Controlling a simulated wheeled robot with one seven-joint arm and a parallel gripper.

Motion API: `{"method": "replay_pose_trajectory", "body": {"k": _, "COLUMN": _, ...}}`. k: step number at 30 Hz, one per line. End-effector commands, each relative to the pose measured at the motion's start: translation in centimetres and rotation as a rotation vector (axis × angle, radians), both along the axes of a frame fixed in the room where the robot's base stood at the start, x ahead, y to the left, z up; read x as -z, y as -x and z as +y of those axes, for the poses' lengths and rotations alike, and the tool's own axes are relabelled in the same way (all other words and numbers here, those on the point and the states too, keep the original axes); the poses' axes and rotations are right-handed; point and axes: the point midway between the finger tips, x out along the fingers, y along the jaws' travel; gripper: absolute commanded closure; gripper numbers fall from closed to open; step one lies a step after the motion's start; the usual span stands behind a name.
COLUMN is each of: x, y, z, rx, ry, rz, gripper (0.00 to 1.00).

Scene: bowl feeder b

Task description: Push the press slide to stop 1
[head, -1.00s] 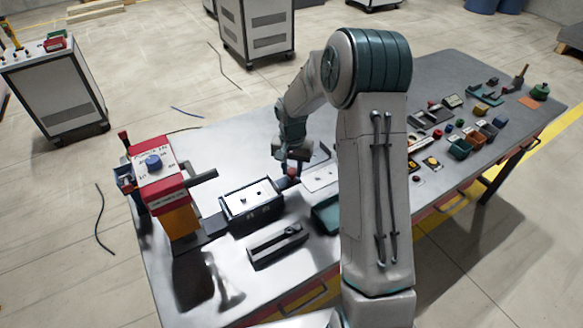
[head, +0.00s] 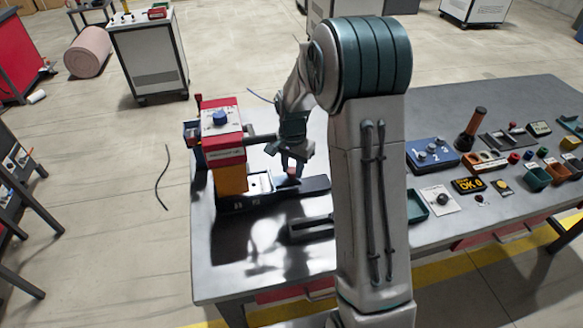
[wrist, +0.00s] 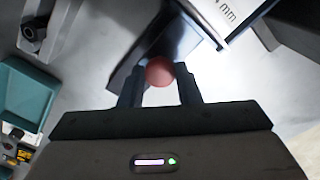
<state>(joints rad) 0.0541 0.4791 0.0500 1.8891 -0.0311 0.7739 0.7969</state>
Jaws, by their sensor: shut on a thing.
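The press (head: 222,130) has a red head, a blue knob on top and an orange ram, and stands at the left end of the table. The press slide (head: 258,184), a dark tray with a white inside, sits low at the press, its left part hidden by the orange ram. A bare dark rail (head: 315,187) runs out to its right. My gripper (head: 292,166) is at the slide's right end. In the wrist view my gripper (wrist: 160,88) has its fingers on both sides of a round red knob (wrist: 160,72), shut on it. Which stop the slide is at cannot be told.
The press's dark lever (head: 262,138) sticks out right, close to my gripper. A dark slotted block (head: 308,229) lies in front of the rail. A teal tray (head: 417,205) and a blue box numbered 1 2 3 (head: 432,153) lie right of my arm. The front left tabletop is clear.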

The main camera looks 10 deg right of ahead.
Motion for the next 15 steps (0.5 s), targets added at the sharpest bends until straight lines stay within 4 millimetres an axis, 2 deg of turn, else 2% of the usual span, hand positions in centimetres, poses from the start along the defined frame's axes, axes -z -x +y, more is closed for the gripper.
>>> {"method": "replay_pose_trajectory", "body": {"k": 13, "x": -0.12, "y": -0.06, "z": -0.09, "rx": 0.011, "ry": 0.001, "rz": -0.001, "gripper": 1.00}}
{"method": "replay_pose_trajectory", "body": {"k": 14, "x": -0.12, "y": -0.06, "z": -0.08, "rx": 0.010, "ry": 0.001, "rz": -0.001, "gripper": 0.64}}
{"method": "replay_pose_trajectory", "body": {"k": 15, "x": -0.12, "y": -0.06, "z": -0.06, "rx": 0.010, "ry": 0.001, "rz": -0.001, "gripper": 0.53}}
